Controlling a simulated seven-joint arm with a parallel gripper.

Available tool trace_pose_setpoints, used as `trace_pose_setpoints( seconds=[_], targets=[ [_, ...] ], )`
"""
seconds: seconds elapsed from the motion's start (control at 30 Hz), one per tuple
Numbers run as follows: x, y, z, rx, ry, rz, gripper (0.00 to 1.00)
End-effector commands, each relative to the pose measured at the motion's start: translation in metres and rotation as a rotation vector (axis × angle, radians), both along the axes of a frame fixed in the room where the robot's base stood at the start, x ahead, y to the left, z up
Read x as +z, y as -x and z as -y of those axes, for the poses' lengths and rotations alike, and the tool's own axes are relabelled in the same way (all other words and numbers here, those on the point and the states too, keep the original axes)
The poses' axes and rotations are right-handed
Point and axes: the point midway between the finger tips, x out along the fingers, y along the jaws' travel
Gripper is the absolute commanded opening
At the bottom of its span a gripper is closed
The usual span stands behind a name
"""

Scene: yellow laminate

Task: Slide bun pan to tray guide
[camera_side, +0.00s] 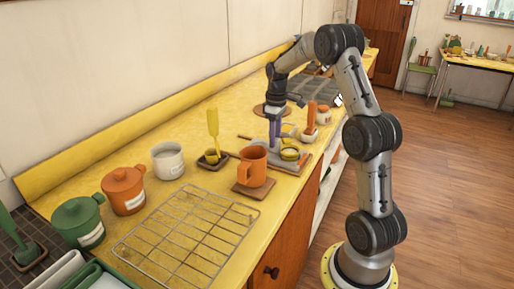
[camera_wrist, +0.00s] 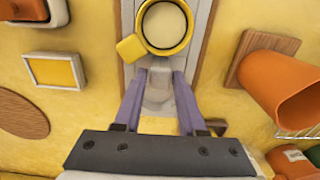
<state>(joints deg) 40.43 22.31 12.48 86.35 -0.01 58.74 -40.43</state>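My gripper (camera_wrist: 163,72) has two purple fingers that point down at a grey piece in the middle of the counter; it also shows in the side view (camera_side: 272,141). The fingers stand apart, with a rounded grey knob (camera_wrist: 158,92) between their tips. I cannot tell whether they press on it. The grey piece looks like a long track (camera_wrist: 198,20) with a brown edge, which may be the tray guide. A yellow-rimmed round pan (camera_wrist: 187,38) with a pale inside and a square yellow tab sits on it just beyond the fingertips. It may be the bun pan; it also shows in the side view (camera_side: 290,154).
An orange mug (camera_side: 253,166) on a wooden board stands close by. A yellow-handled brush (camera_side: 212,138), a white pot (camera_side: 168,160), lidded pots and a wire rack (camera_side: 188,236) fill the near counter. An orange-handled item (camera_side: 310,120) stands on the far side.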

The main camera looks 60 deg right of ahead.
Motion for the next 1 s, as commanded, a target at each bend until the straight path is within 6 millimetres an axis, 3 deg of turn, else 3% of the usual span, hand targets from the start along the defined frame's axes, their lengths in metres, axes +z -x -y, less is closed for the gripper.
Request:
trace_pose_setpoints(
  seconds=[0.17, 0.4, 0.57, 0.63, 1.0],
  targets=[
    [-0.0004, 0.0002, -0.0002, 0.0, -0.001, -0.001, 0.4],
    [-0.0007, 0.0003, -0.0003, 0.0, -0.001, -0.001, 0.75],
    [-0.0007, 0.0003, -0.0003, 0.0, -0.001, -0.001, 0.75],
    [-0.0024, 0.0009, -0.0008, 0.0, -0.004, -0.005, 0.68],
    [0.0065, 0.0002, -0.0002, 0.0, -0.002, -0.002, 0.67]
  ],
)
